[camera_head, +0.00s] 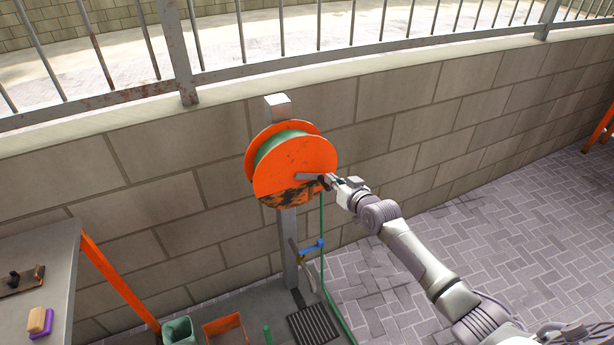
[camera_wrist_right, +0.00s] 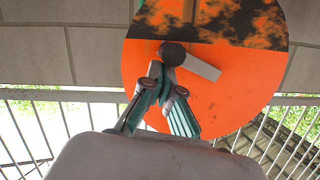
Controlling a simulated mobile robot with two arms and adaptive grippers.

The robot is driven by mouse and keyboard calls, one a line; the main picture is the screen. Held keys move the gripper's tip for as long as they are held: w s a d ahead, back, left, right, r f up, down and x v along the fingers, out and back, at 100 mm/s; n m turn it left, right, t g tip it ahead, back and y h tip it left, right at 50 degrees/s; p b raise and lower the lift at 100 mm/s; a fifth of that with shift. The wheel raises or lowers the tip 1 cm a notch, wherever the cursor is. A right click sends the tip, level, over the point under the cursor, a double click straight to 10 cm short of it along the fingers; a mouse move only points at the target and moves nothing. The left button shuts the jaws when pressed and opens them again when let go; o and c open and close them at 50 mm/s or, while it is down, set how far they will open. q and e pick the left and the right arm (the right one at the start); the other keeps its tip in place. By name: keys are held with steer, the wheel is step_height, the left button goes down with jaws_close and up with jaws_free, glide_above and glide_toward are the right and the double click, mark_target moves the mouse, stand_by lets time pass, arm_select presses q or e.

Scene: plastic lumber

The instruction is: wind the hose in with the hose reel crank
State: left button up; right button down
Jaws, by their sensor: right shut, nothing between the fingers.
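The orange hose reel (camera_head: 285,172) is mounted on a grey post (camera_head: 288,245) in front of the block wall. Green hose (camera_head: 279,140) is wound on it, and a length of green hose (camera_head: 322,230) hangs down from its right side. A grey crank arm (camera_head: 308,177) is on the reel's face; the right wrist view shows this crank arm (camera_wrist_right: 204,68) and its dark round knob (camera_wrist_right: 172,53). My right gripper (camera_head: 327,182) is at the crank's outer end. In the wrist view its fingertips (camera_wrist_right: 166,80) are together just by the knob, holding nothing; whether they touch it is unclear.
A blue fitting (camera_head: 312,246) is by the post's lower part. A drain grate (camera_head: 313,325), an orange crate (camera_head: 226,330) and a green bin (camera_head: 179,331) are below. A workbench (camera_head: 42,262) stands left. Brick paving at right is open. A railing (camera_head: 290,60) tops the wall.

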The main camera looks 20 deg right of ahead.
step_height(320, 180, down, 6)
steer(key=a+m+y+b, duration=0.2)
steer(key=m+b, duration=0.5)
steer(key=b, duration=0.4)
steer(key=shift+a+r+t+y, duration=0.25)
steer(key=shift+a+t+y, duration=0.05)
steer(key=shift+a+t, duration=0.1)
steer(key=shift+s, duration=0.1)
steer(key=shift+r, duration=0.1)
